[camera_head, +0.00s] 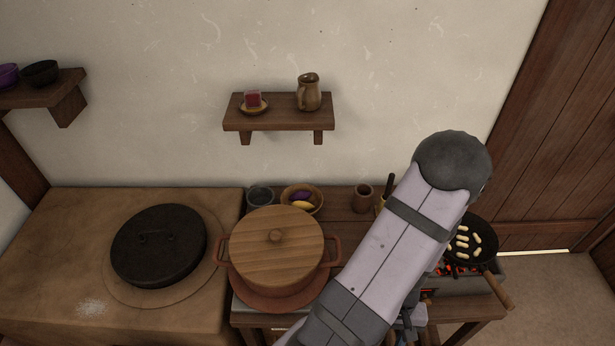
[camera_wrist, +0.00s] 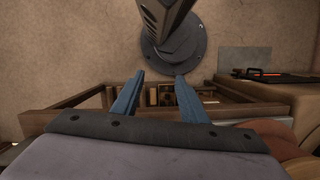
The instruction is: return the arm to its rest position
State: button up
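My gripper (camera_wrist: 160,80) shows in the wrist view as two blue fingers standing apart, with nothing seen between them. It is open and empty. Beyond the fingers are a wooden frame edge (camera_wrist: 235,93) and the brown floor (camera_wrist: 60,40). In the head view my arm crosses the right side of the worktop, its thick pale link running from the bottom middle up to the right. The arm hides most of the gripper there.
A lidded pot (camera_head: 277,245) stands left of my arm. A black pan (camera_head: 470,243) of pale pieces sits over glowing coals (camera_head: 450,283) at right. A black lid (camera_head: 158,245) lies on the left counter (camera_head: 50,260). A cup (camera_head: 363,198) and bowl (camera_head: 301,199) stand behind. A wall shelf (camera_head: 278,122) holds a jug (camera_head: 309,92).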

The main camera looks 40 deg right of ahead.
jog(key=w+a+r+n+h, duration=0.1)
jog(key=w+r+n, duration=0.3)
jog(key=w, duration=0.5)
jog(key=w+a+r+n+h, duration=0.1)
jog(key=w+r+h, duration=0.1)
jog(key=w+r, duration=0.5)
jog(key=w+a+r+n+t, duration=0.1)
jog(key=w+a+r+n, duration=0.3)
jog(key=a, duration=0.5)
jog(key=w+a+r+n+t, duration=0.1)
jog(key=w+a+r+n, duration=0.15)
jog(key=w+a, duration=0.5)
notch_tip(320, 180, down, 26)
jog(key=s+a+b, duration=0.2)
jog(key=b, duration=2.4)
jog(key=shift+y, duration=0.4)
jog(key=shift+r+m, duration=0.1)
jog(key=shift+m, duration=0.15)
